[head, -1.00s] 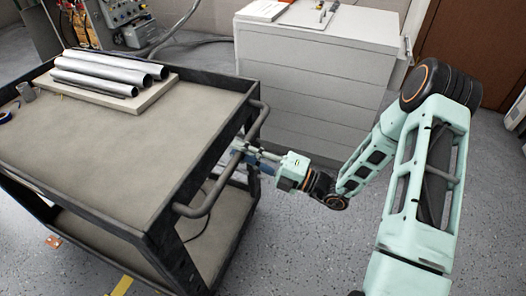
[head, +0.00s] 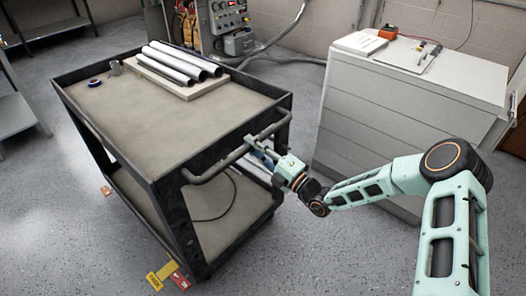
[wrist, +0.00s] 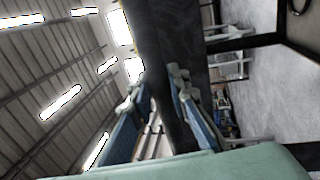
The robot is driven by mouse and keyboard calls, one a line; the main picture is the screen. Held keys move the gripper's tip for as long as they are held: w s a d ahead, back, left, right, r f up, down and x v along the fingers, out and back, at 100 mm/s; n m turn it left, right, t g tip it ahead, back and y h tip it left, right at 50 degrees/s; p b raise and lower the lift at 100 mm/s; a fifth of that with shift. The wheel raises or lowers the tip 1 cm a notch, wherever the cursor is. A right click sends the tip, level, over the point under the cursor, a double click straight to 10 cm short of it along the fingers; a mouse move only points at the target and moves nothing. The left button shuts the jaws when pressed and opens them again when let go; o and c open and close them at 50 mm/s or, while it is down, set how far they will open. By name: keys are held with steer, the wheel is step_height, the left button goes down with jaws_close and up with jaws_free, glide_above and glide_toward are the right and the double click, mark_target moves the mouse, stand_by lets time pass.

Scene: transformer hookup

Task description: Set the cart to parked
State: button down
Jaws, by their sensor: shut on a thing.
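The cart (head: 170,125) is a dark-framed two-shelf cart with a grey-tan top, standing left of centre in the head view. Its push handle (head: 215,168) is a dark bar on the near right end. My gripper (head: 258,150) is shut on the right part of this handle. In the wrist view the dark bar (wrist: 175,105) runs between the two blue-sided fingers (wrist: 160,125). A yellow tag-like piece (head: 159,278) and a red one (head: 180,281) show at the cart's near bottom corner. An orange-red piece (head: 106,191) shows at its left foot.
A light drawer cabinet (head: 410,110) stands right of the cart. Machinery (head: 228,25) stands behind. Shelving (head: 15,110) is at far left. Floor between is open.

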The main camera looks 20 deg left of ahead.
steer(key=shift+w+a, duration=0.2)
steer(key=shift+a, duration=0.2)
steer(key=c, duration=1.8)
jaws_free()
steer(key=shift+c, duration=0.2)
steer(key=shift+d, duration=0.1)
steer(key=v, duration=1.2)
